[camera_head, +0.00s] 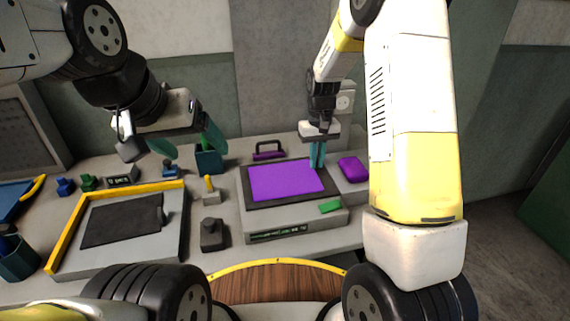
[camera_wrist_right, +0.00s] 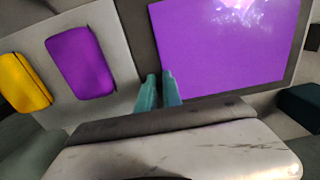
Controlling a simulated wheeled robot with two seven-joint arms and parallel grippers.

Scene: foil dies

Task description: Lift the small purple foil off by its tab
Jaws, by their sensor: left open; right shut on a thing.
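The purple foil (camera_head: 285,180) lies as a flat sheet on the dark plate of a grey press-like box (camera_head: 293,226). In the right wrist view the foil (camera_wrist_right: 215,50) fills the upper right. My right gripper (camera_head: 317,165) points down at the foil's right edge. Its teal fingertips (camera_wrist_right: 160,85) are shut close together at the foil's corner, and the tab between them is hidden. My left gripper (camera_head: 188,143) is open and empty, above the back of the table left of the box.
A purple pad (camera_head: 353,169) sits right of the foil; a yellow pad (camera_wrist_right: 22,82) lies beyond it. A purple handled die (camera_head: 268,152) stands behind. A yellow-edged tray (camera_head: 62,226) with a dark mat is at left. A dark knob (camera_head: 213,233) stands between.

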